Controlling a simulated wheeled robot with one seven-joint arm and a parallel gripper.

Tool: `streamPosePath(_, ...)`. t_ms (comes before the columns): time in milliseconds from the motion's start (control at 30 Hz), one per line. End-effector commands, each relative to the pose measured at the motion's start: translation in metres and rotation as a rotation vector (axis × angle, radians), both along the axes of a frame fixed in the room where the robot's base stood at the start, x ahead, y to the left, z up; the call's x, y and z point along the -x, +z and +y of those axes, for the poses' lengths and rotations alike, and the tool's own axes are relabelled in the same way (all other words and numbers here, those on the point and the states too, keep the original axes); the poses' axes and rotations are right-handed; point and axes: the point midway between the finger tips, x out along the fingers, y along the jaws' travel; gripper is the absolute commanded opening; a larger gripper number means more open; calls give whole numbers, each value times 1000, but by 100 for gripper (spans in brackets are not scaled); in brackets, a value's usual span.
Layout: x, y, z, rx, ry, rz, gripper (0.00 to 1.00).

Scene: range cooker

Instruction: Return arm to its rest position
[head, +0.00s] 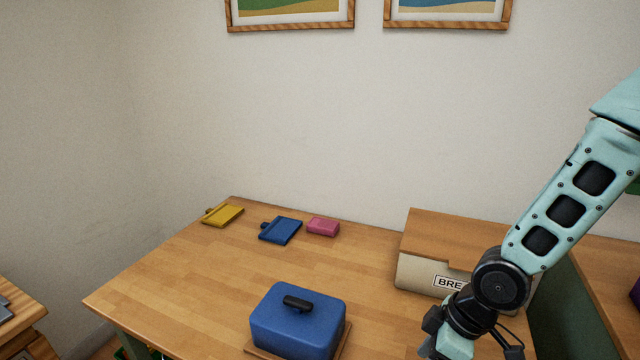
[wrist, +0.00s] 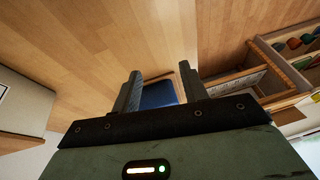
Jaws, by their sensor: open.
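My arm comes in from the right in the head view, bent down at the elbow. Its lower end is at the bottom edge near the bread bin, and the fingers are not clearly visible there. In the wrist view my gripper (wrist: 160,69) has its two dark fingers apart with nothing held between them. A blue box-shaped lid with a black handle (head: 298,322) stands on a wooden board on the table, left of my arm. A blue thing, likely this lid, shows beyond the fingers in the wrist view (wrist: 158,95), partly hidden by the gripper.
The bread bin (head: 425,272), cream with a wooden top, stands close behind my arm. A yellow board (head: 223,216), a blue board (head: 281,231) and a pink block (head: 323,226) lie at the table's back. The wooden table's (head: 190,285) left part is clear. An open shelf (wrist: 285,60) shows in the wrist view.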

Motion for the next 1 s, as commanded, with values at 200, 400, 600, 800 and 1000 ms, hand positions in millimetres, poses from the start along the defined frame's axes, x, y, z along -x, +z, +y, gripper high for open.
streamPosePath(200,33,57,7,231,-128,27,43)
streamPosePath(400,82,113,22,313,-283,53,43)
streamPosePath(600,131,149,36,305,-388,101,43)
streamPosePath(800,149,161,40,293,-419,129,43)
streamPosePath(1000,149,161,40,293,-419,129,43)
